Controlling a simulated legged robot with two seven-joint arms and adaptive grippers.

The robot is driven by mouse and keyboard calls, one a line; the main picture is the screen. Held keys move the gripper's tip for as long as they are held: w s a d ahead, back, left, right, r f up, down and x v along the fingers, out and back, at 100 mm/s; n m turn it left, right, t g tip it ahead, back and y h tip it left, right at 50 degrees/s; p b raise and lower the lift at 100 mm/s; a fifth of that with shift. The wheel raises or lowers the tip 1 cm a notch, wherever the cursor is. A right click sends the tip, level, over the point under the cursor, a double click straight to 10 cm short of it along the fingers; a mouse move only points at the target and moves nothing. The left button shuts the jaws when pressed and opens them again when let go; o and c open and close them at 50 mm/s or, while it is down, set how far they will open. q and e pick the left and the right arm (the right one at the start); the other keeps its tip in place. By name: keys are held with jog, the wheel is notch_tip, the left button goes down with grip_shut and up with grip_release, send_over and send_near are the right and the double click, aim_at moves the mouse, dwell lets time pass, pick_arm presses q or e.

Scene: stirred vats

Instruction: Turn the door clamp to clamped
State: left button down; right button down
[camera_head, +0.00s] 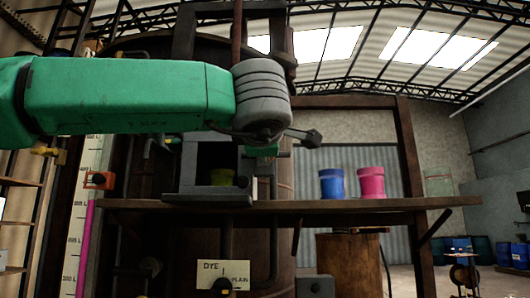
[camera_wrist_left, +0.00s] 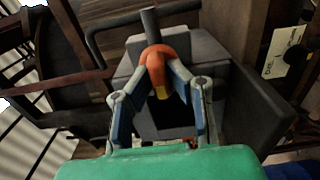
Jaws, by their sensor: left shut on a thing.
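An orange, rounded handle with a yellow tip (camera_wrist_left: 158,62), which looks like the door clamp, sits on a grey bar in the left wrist view. My left gripper (camera_wrist_left: 160,84) has its two blue-padded fingers around it and is shut on it. In the head view my green left arm comes in from the left, and its grey wrist hides most of the gripper and the clamp. My right gripper is in neither view.
A wooden shelf (camera_head: 400,204) runs across below the arm, carrying a blue pot (camera_head: 332,183), a pink pot (camera_head: 371,182) and a clear pot (camera_head: 438,181). A sign reading DYE PLAIN (camera_head: 225,273) hangs below. An orange slider (camera_head: 99,180) sits on the level gauge at left.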

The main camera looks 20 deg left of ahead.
pick_arm(q)
jog(key=shift+d+f, duration=0.1)
jog(key=shift+f, duration=0.25)
jog(key=c, duration=1.7)
grip_release()
jog(key=shift+o, duration=0.8)
jog(key=shift+r, duration=0.15)
jog(key=shift+s, duration=0.1)
jog(key=v, duration=1.1)
jog(key=shift+s, duration=0.3)
jog(key=shift+d, duration=0.1)
